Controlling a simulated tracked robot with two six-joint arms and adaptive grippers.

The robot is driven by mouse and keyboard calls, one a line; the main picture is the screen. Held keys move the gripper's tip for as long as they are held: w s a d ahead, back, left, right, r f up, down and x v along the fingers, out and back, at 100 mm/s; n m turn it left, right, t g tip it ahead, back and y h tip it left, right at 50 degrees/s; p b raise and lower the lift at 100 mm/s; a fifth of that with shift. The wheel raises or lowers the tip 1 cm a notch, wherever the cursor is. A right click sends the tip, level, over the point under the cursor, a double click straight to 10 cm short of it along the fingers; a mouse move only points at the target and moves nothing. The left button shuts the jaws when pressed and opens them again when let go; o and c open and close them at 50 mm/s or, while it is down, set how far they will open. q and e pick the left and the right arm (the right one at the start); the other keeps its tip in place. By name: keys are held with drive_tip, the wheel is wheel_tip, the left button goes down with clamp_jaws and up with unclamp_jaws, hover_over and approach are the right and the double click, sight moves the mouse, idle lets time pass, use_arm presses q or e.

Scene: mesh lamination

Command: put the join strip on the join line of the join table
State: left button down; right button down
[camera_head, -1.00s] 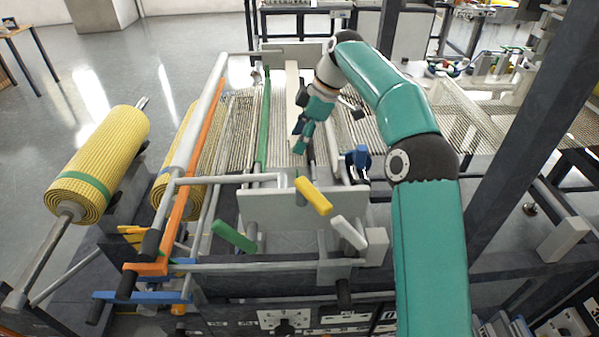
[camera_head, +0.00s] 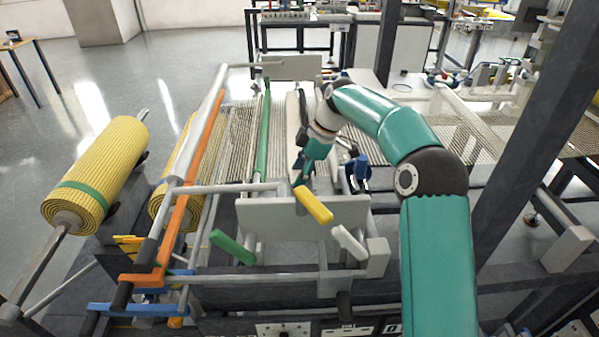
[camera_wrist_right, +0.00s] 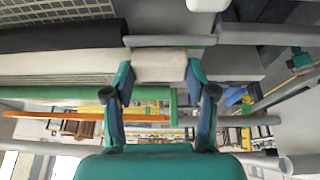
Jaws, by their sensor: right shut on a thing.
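My right gripper (camera_head: 299,170) points down over the join table (camera_head: 270,225). In the right wrist view its two fingers (camera_wrist_right: 158,85) are shut on a pale cream piece, which looks like the end of the join strip (camera_wrist_right: 160,65). In the head view the strip (camera_head: 292,115) is a long, pale bar running away from me, right of the green bar. My gripper and wrist hide part of it. I cannot tell whether the strip touches the surface below. The join line cannot be made out. My left gripper is not in view.
A green bar (camera_head: 263,135) and an orange bar (camera_head: 205,135) run along the left. Yellow (camera_head: 313,204), white (camera_head: 349,242) and green (camera_head: 232,247) handles stick out in front. A dark post (camera_head: 525,120) rises at the right.

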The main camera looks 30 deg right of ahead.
drive_tip(key=shift+f+b, duration=0.3)
drive_tip(key=shift+f, duration=0.25)
drive_tip(key=shift+c, duration=1.8)
unclamp_jaws()
drive_tip(key=shift+s+f, duration=0.1)
drive_tip(key=shift+r, duration=0.35)
drive_tip(key=p+v, duration=0.3)
drive_tip(key=v, duration=0.9)
drive_tip(key=shift+r, duration=0.35)
